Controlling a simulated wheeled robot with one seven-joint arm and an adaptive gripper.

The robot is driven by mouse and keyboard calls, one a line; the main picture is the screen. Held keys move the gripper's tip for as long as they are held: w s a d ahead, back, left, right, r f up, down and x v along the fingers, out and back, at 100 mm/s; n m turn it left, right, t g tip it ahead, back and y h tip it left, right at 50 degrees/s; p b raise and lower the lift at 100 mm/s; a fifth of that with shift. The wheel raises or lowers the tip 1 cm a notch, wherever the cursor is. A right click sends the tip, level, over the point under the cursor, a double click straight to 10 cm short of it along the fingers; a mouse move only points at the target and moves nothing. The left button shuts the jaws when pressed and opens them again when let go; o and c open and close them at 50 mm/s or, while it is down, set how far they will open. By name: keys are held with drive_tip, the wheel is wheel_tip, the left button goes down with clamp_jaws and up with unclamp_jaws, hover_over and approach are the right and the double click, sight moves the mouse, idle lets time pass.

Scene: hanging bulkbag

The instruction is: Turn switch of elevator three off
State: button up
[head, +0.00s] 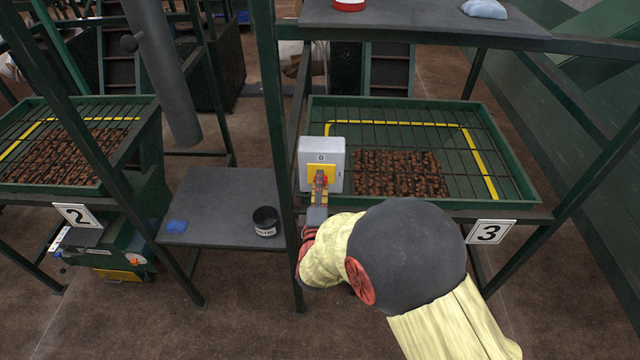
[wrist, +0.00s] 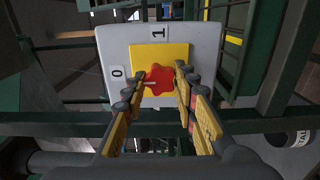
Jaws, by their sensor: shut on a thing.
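The switch of elevator three is a pale grey box (head: 308,154) with a yellow plate and a red knob, mounted on the green post at the left of the tray marked 3. In the head view, 0 is above the knob and 1 is to its right. In the wrist view the box (wrist: 110,48) fills the upper middle, with 0 at left and 1 at top. My gripper (wrist: 161,80) is shut on the red knob (wrist: 159,85), one finger on each side. A small light mark shows on the knob's left side, facing the 0 side. In the head view my gripper (head: 320,182) partly hides the knob.
The number 3 sign (head: 490,232) hangs on the tray's front edge. Green posts and crossbars stand close around the box.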

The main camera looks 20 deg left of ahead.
drive_tip(key=o, duration=1.1)
drive_tip(key=shift+o, duration=0.3)
drive_tip(key=v, duration=1.2)
